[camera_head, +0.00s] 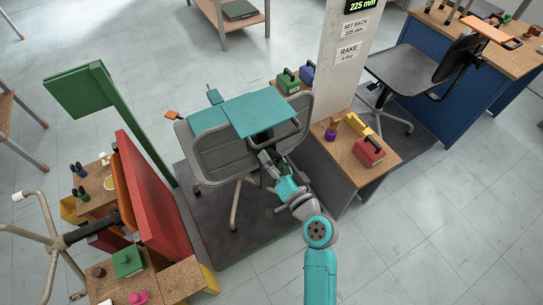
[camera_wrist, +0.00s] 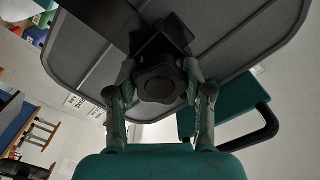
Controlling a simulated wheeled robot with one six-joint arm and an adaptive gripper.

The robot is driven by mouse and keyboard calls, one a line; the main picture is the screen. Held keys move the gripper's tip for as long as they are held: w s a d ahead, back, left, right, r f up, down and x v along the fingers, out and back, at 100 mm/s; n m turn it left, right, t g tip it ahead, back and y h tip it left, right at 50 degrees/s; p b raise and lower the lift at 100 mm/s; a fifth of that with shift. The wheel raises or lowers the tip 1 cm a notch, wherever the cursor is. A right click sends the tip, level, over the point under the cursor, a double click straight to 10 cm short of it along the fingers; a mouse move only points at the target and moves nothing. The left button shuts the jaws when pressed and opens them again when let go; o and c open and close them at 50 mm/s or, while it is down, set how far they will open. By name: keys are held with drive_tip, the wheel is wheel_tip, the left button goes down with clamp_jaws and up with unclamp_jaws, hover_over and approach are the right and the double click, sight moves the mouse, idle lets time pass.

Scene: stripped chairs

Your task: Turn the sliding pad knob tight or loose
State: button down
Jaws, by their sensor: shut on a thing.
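A dark lobed knob (camera_wrist: 160,88) sits under the grey chair seat (camera_wrist: 235,50) in the wrist view, on a black bracket (camera_wrist: 165,40). My gripper (camera_wrist: 160,75) reaches it from below, with one finger on each side, and is shut on it. In the head view, my gripper (camera_head: 268,168) is at the near underside of the grey chair (camera_head: 212,163), and the knob itself is hidden or too small to tell. A teal pad (camera_head: 258,115) lies across the top of the chair. A teal panel and black armrest (camera_wrist: 265,130) also show in the wrist view.
A red upright panel (camera_head: 150,195) and a green post (camera_head: 130,115) stand to the left. A cork-topped bench (camera_head: 385,148) with small coloured blocks is close on the right, beside a white column (camera_head: 345,60). Open floor (camera_head: 430,230) lies at the lower right.

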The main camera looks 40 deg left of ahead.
drive_tip(key=m, duration=0.5)
idle(0.3)
drive_tip(key=shift+m, duration=1.1)
drive_tip(key=m, duration=0.4)
drive_tip(key=shift+r, duration=0.1)
drive_tip(key=shift+m, duration=1)
